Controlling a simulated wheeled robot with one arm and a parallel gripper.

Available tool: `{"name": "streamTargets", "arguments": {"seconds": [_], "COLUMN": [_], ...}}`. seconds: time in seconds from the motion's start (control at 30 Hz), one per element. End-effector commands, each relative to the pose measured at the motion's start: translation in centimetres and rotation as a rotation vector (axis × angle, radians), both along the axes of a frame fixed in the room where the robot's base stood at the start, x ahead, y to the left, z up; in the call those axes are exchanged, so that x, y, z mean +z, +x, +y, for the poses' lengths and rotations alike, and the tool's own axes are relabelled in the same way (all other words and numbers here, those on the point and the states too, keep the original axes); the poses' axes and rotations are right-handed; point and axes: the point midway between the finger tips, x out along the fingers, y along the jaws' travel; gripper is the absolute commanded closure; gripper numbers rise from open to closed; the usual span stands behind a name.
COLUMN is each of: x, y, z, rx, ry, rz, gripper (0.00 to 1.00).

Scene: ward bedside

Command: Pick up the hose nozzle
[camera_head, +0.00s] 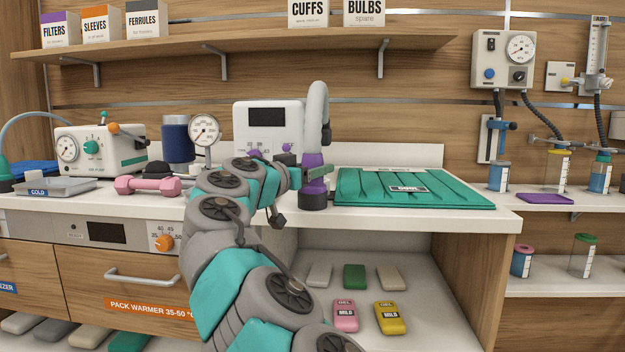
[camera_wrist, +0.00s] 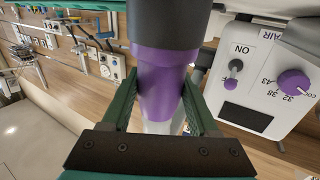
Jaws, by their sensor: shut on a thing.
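The hose nozzle (camera_head: 313,186) is purple with a dark lower end and a grey hose (camera_head: 317,100) arching up from its top. It is upright near the counter's front edge, in front of the white unit. My gripper (camera_head: 316,174) comes from the left and is shut around its purple middle. In the wrist view, the purple nozzle (camera_wrist: 165,65) sits between the two green fingers of my gripper (camera_wrist: 160,95), with its dark end at the top of the picture. I cannot tell whether the dark end touches the counter.
The white unit (camera_head: 268,125) with a purple knob stands close behind. A teal folded pad (camera_head: 440,190) lies to the right. A pink dumbbell (camera_head: 146,185) and a round gauge (camera_head: 204,130) are to the left. A shelf (camera_head: 240,40) with boxes is above.

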Motion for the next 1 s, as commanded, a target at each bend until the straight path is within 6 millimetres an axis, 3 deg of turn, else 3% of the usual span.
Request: {"name": "streamTargets", "arguments": {"seconds": [0.1,0.53,1.0], "x": [0.0,0.4,3.3], "y": [0.0,0.0,0.1], "z": [0.0,0.0,0.0], "rx": [0.0,0.0,0.0], "ry": [0.0,0.0,0.002], "rz": [0.0,0.0,0.001], "gripper": [0.93,0.93,0.93]}}
